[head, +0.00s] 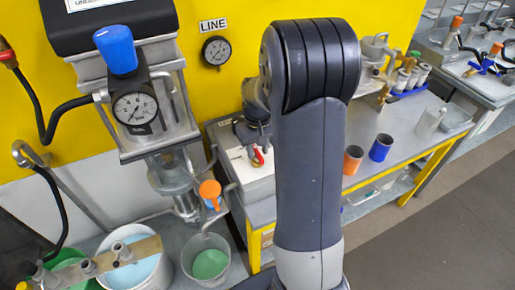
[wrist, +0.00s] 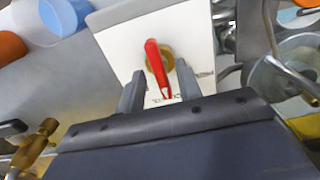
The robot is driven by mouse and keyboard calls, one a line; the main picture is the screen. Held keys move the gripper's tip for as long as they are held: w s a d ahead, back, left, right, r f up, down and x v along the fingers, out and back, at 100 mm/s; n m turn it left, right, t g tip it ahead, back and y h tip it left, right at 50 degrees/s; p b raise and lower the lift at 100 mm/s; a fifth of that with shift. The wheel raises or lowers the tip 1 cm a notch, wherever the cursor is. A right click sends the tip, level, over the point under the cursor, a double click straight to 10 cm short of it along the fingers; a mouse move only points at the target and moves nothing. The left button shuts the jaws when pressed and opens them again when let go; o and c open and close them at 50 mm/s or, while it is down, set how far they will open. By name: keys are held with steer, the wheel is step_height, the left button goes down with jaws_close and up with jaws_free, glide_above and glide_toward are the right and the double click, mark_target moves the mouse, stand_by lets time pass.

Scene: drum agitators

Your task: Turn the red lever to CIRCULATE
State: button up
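The red lever (wrist: 155,62) sits on a round brass hub (wrist: 166,52) on a white plate (wrist: 118,38). In the wrist view its handle points down the picture, toward my gripper. My gripper (wrist: 160,70) is open, with one finger on each side of the lever and gaps showing on both sides. I cannot tell whether the fingers reach down to the lever's depth. Dark lettering on the plate near the handle's end is partly hidden and unreadable. In the head view the red lever (head: 258,155) shows small beneath my wrist, beside my large grey arm.
An orange cup (head: 353,160) and a blue cup (head: 381,147) stand on the grey bench right of the plate. A pressure gauge (head: 135,108) with a blue knob is at left. Open floor lies at right.

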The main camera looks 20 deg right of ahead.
mark_target(257, 152)
step_height(257, 152, up, 11)
stand_by(0.4)
steer(key=shift+f, duration=0.15)
stand_by(1.2)
